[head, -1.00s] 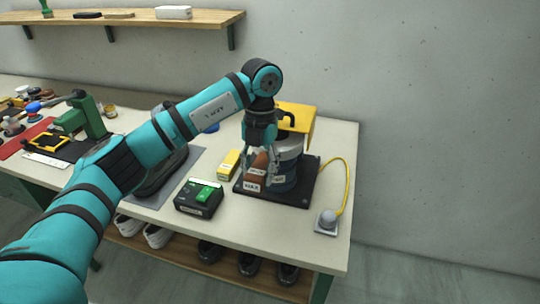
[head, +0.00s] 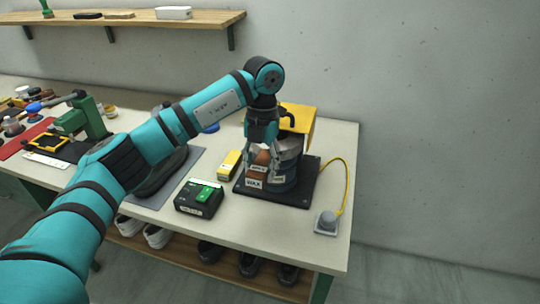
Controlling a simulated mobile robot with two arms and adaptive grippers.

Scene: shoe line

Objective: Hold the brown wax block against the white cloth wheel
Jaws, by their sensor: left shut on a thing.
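The brown wax block (head: 261,159) is between the fingers of my left gripper (head: 261,150), which points down and is shut on it. The block is at the left front side of the cloth wheel (head: 290,147) on the buffing machine. The wheel looks greyish and sits under a yellow hood (head: 299,121). Block and wheel overlap in the head view; I cannot tell whether they touch. My gripper and arm hide part of the wheel. My right gripper is not in view.
A yellow cable (head: 347,188) runs to a grey socket (head: 327,222).

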